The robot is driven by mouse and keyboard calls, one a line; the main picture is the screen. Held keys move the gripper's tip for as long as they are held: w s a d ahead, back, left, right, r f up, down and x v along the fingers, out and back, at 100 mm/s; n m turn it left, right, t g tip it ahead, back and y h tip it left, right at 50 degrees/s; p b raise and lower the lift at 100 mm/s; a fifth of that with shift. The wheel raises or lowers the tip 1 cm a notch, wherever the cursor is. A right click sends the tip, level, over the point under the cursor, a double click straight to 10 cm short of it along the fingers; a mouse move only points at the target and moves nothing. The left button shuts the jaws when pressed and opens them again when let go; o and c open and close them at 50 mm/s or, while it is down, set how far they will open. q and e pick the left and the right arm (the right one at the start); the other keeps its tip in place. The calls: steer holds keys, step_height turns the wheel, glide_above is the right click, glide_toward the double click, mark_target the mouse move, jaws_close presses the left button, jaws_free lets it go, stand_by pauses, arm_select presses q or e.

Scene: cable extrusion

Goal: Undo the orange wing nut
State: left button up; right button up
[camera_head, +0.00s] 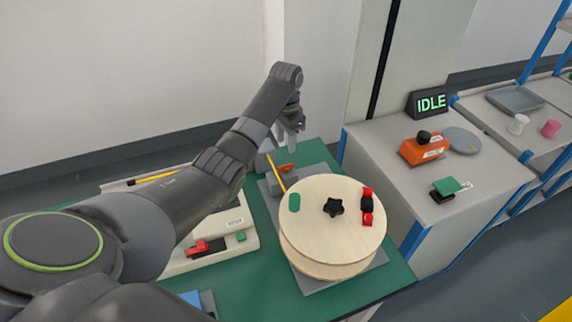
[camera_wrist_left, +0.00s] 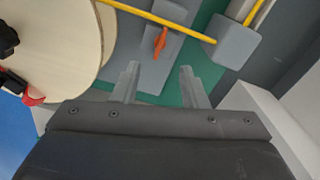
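The orange wing nut (camera_head: 287,168) sits on a grey block beside the wooden reel, close to the yellow cable (camera_head: 275,172). In the left wrist view the wing nut (camera_wrist_left: 160,42) stands beyond the fingertips, roughly in line with the gap between them. My left gripper (camera_head: 290,140) is above and slightly behind the wing nut in the head view. Its two fingers (camera_wrist_left: 160,78) are apart with nothing between them. The yellow cable (camera_wrist_left: 155,17) runs across the grey block behind the wing nut. My right gripper is not in view.
The wooden reel (camera_head: 315,220) with a black star knob (camera_head: 334,207) and red clamp (camera_head: 367,205) stands on the green table (camera_head: 262,268). A grey block (camera_wrist_left: 234,42) guides the cable. A side counter (camera_head: 385,165) holds an orange device (camera_head: 423,149) and an IDLE sign (camera_head: 430,103).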

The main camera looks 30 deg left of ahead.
mark_target(286, 168)
arm_select(q)
step_height(286, 168, down, 10)
steer(key=shift+f, duration=0.1)
stand_by(0.4)
jaws_close()
